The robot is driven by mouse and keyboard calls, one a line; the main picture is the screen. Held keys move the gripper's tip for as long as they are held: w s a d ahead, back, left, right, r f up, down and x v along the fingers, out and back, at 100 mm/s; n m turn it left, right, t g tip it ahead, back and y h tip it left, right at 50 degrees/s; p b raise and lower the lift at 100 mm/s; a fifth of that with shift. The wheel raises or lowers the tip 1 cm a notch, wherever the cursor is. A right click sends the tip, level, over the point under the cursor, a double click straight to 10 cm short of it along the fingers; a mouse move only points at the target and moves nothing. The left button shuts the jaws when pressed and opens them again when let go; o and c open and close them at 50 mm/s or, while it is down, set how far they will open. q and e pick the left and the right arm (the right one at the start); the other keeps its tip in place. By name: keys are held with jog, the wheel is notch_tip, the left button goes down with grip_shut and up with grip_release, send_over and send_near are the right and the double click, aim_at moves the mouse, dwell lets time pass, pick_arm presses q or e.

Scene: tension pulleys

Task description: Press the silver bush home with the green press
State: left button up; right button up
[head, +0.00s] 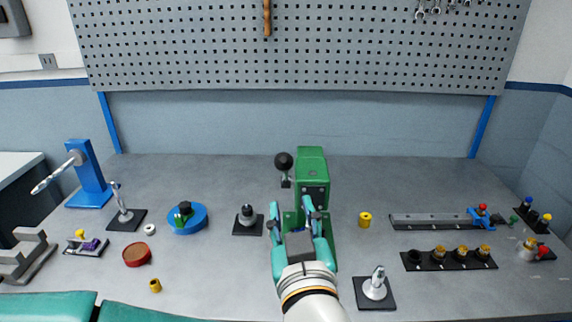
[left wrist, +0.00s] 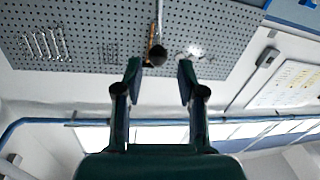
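The green press (head: 312,166) stands at the middle of the bench. Its lever ends in a black ball knob (head: 284,161), raised at the left of the press. My left gripper (head: 292,207) is open in front of the press, its fingers pointing at it and covering part of its base. In the left wrist view the knob (left wrist: 157,55) shows between the open fingertips (left wrist: 159,70), apparently beyond them and not held. I cannot make out the silver bush in the press; the gripper hides that part. My right gripper is not in view.
A black stand with a grey part (head: 247,216) is left of the press. A yellow ring (head: 364,219) is to the right, and a silver post on a black plate (head: 375,286) at front right. A blue round fixture (head: 187,219) stands further left. The back of the bench is clear.

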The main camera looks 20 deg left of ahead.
aim_at(284, 169)
pick_arm(q)
jog(key=p+x, duration=0.2)
jog(key=x, duration=1.1)
jog(key=shift+w+p, duration=0.1)
jog(key=shift+p, duration=0.25)
grip_shut()
